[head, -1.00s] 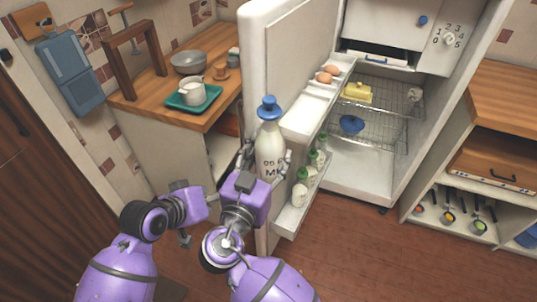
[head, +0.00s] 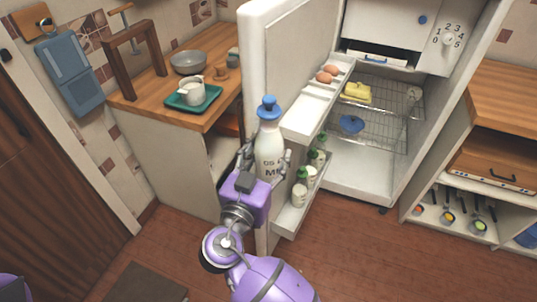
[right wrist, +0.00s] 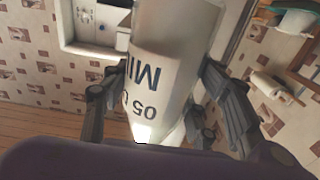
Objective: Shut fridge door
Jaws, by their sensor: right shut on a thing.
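The fridge door (head: 295,45) stands wide open to the left of the white fridge (head: 365,178). Its inner side carries shelves with two eggs (head: 327,74) above and several small green-capped bottles (head: 300,188) below. My right gripper (head: 265,157) is shut on a white milk bottle (head: 269,140) with a blue cap, held upright in front of the door's edge. In the right wrist view the lettered bottle (right wrist: 165,75) sits between both fingers. The bottle and gripper hide part of the door's lower edge. My left gripper is out of view.
Left of the door, a wooden counter (head: 215,112) holds a green tray (head: 205,102) with a white jug, a grey bowl (head: 188,62) and a brown cup. Inside the fridge, butter (head: 357,92) and a blue item sit on wire racks. Floor (head: 340,255) at the front right is clear.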

